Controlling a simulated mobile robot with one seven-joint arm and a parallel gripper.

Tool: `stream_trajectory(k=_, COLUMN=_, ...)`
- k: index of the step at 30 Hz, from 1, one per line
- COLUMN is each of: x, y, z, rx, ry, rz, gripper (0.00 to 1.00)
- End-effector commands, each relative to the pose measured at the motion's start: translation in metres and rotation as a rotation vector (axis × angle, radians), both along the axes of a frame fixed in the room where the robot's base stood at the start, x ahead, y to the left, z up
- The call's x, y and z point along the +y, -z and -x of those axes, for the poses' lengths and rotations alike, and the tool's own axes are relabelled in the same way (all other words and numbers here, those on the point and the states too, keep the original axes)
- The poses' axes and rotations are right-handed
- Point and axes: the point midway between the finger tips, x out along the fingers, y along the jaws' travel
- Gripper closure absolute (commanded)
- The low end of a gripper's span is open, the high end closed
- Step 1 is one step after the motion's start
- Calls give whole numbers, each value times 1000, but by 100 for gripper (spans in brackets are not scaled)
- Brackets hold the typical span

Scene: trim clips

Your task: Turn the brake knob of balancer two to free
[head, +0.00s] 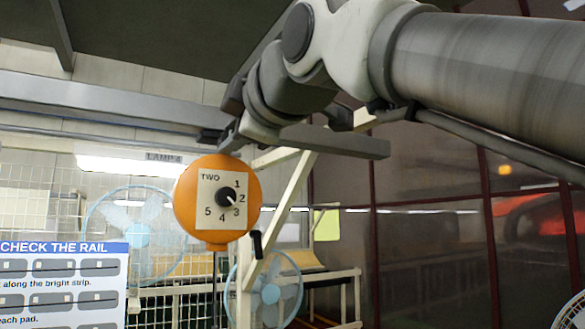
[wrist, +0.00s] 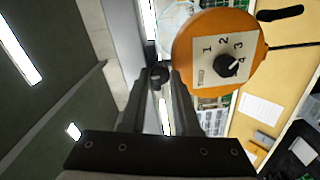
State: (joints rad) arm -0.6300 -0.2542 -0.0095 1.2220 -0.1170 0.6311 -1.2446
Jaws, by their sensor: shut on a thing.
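Balancer two is a round orange housing (head: 184,213) with a pale dial plate marked TWO and numbers 1 to 5; it also shows in the wrist view (wrist: 194,24). A black dial knob (head: 224,196) sits on the plate, its white mark toward 2 and 3 in the head view. My gripper (wrist: 161,73) is shut on a small dark knob (wrist: 159,79) beside the housing, apparently the brake knob. In the head view my gripper (head: 222,141) is just above the housing's top; the held knob cannot be made out there. No free marking is legible.
A black handle (head: 257,244) hangs just right of the housing. A grey rail (head: 100,108) runs behind my gripper. Blue fans (head: 138,235) and a wire mesh stand behind. A sign (head: 65,247) about checking the rail is at lower left.

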Motion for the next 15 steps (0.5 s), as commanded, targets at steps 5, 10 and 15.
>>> stream_trajectory(k=5, x=0, y=0, z=0, rx=-31, ry=-1, rz=50, gripper=100)
stream_trajectory(k=10, x=0, y=0, z=0, rx=-44, ry=0, rz=72, gripper=100)
stream_trajectory(k=15, x=0, y=0, z=0, rx=-47, ry=0, rz=78, gripper=100)
